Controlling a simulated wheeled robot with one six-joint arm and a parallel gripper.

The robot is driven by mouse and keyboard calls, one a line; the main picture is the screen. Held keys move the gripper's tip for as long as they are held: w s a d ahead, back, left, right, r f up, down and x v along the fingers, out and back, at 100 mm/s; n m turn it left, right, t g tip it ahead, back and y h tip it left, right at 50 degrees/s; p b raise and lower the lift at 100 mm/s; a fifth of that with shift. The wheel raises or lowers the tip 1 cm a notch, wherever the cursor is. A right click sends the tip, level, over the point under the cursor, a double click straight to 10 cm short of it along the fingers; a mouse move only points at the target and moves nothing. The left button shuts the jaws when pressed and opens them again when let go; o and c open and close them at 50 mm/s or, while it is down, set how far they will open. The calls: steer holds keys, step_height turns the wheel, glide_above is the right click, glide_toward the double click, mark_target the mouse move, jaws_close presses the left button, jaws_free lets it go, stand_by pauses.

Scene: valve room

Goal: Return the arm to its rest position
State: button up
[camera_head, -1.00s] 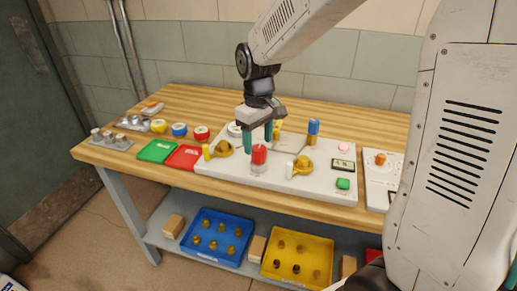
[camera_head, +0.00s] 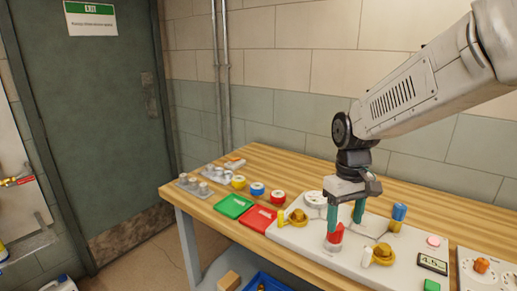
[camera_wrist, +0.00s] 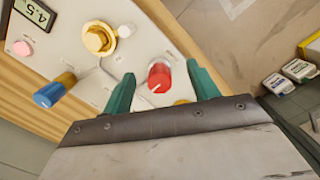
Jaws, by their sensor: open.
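My gripper (camera_head: 346,218) is open and empty, pointing down over the pale control panel (camera_head: 314,249) on the workbench. The red knob (camera_head: 334,239) is at its fingertips; one green finger overlaps it in the head view. In the wrist view my gripper (camera_wrist: 162,82) has its two fingers apart, and the red knob (camera_wrist: 159,76) shows between them with gaps at both sides. I cannot tell the height of the fingertips above the panel. My arm (camera_head: 405,95) reaches in from the upper right.
Brass valves (camera_head: 383,253), a blue-topped post (camera_head: 398,214) and a display (camera_head: 432,264) stand on the panel. Green (camera_head: 233,206) and red (camera_head: 258,218) trays lie left of it, with several colored rolls behind. A blue bin (camera_head: 262,283) sits below. A closed door (camera_head: 100,120) is at left.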

steer(key=s+d+r+m+t, duration=0.1)
steer(key=s+r, duration=0.2)
steer(key=s, duration=0.8)
steer(key=s+d+r+m+t, duration=0.1)
steer(key=s+d+r+m, duration=0.1)
steer(key=s, duration=0.9)
steer(key=shift+s+r+m, duration=0.3)
steer(key=shift+r, duration=0.35)
steer(key=shift+d, duration=0.1)
